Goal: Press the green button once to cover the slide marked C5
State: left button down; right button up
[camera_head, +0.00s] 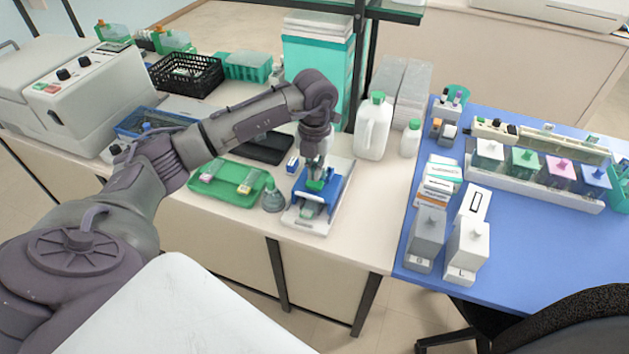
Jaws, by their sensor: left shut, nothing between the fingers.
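My left gripper (315,172) points straight down, shut and empty, over a small white and blue device (303,213) on the white bench. A green part (316,184) shows right at its fingertips; it looks like the green button, but the fingers partly hide it and I cannot tell whether they touch it. A slide seems to lie in the device's front, but no C5 mark can be read. A green tray (215,195) left of the device holds small slide-like pieces with pink and yellow ends. My right gripper is not in view.
A grey-green flask (273,200) stands close left of the device. A white jug (374,128) stands behind it to the right. The blue table (400,262) at the right holds staining jars, boxes and bottles. Bench space right of the device is clear.

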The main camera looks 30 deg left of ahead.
aim_at(314, 183)
pick_arm(q)
jog(key=shift+f+b, duration=1)
jog(key=shift+f, duration=0.4)
dwell(0.4)
jog(key=shift+r+p, duration=2.3)
jog(key=shift+r, duration=1.3)
